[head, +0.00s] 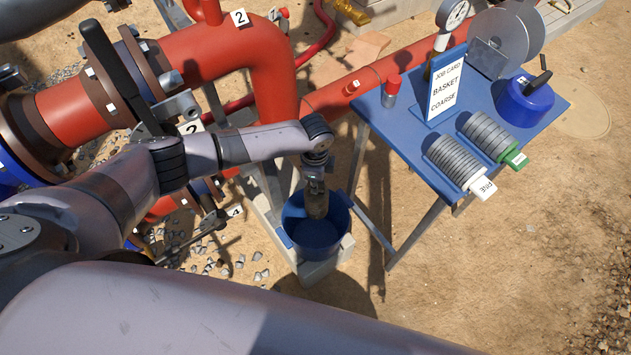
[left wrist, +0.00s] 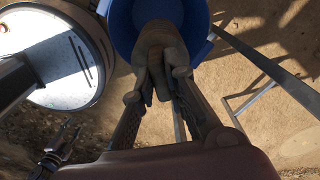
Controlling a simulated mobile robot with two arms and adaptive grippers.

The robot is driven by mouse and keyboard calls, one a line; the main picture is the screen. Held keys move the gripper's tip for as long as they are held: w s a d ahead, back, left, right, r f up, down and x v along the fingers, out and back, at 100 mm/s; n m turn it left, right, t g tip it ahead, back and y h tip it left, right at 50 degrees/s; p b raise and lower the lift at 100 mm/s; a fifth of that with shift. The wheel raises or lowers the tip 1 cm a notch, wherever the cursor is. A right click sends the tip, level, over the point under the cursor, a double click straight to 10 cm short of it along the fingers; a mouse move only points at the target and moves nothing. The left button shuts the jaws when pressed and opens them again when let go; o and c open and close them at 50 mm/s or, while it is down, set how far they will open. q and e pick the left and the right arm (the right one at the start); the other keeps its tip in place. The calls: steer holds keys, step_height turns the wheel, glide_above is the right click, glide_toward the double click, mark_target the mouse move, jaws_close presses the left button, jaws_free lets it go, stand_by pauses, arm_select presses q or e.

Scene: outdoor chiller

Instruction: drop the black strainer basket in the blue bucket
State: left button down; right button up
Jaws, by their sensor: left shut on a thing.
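My left gripper (head: 315,185) points down over the blue bucket (head: 314,240). It is shut on the dark strainer basket (head: 316,205), which shows as a dark grey-brown cylinder. In the left wrist view the gripper's fingers (left wrist: 158,88) close on the near end of the basket (left wrist: 160,42). The blue bucket (left wrist: 121,30) lies behind the basket there. The basket hangs at the bucket's mouth; I cannot tell how far down it is or whether it touches the wall. The bucket's floor shows empty beside it. My right gripper is not in view.
A blue table (head: 380,121) right of the bucket carries a job card sign (head: 444,93) reading "BASKET COARSE", two ribbed grey cylinders, a blue pot (head: 525,102) and a gauge. Large red pipes (head: 275,75) run behind the bucket. Gravel lies left of it.

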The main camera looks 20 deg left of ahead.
mark_target(315, 196)
arm_select(q)
steer(key=shift+w+a+r+p, duration=0.1)
steer(key=shift+p, duration=0.3)
step_height(315, 196, down, 8)
steer(key=b, duration=0.6)
steer(key=c, duration=1.5)
jaws_free()
steer(key=shift+c, duration=0.2)
steer(key=shift+o, duration=0.5)
steer(key=o, duration=0.4)
